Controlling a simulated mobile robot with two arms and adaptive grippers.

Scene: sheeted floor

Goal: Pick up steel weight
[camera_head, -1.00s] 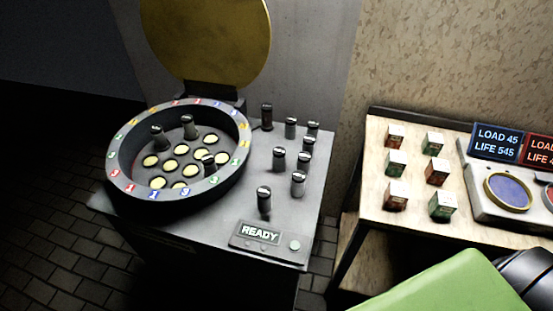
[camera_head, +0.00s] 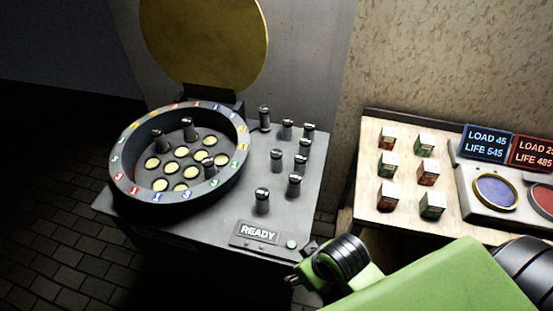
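Several small steel weights, dark cylinders with bright tops, stand upright on the grey cabinet top (camera_head: 225,220). One stands nearest the front (camera_head: 262,200), with another (camera_head: 294,184) behind it to the right and one at the back (camera_head: 264,118). Three more stand inside the round drum (camera_head: 123,183), including one at its back (camera_head: 189,129). My green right arm comes in from the lower right. Its dark end, apparently the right gripper (camera_head: 302,268), is by the cabinet's front right corner, apart from the weights; its fingers are not clear. My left gripper is out of view.
A yellow round lid (camera_head: 205,40) stands raised behind the drum. A READY panel (camera_head: 259,232) is at the cabinet's front. To the right, a wooden table (camera_head: 367,150) holds several small boxes (camera_head: 388,196) and a console with LOAD/LIFE displays (camera_head: 486,143).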

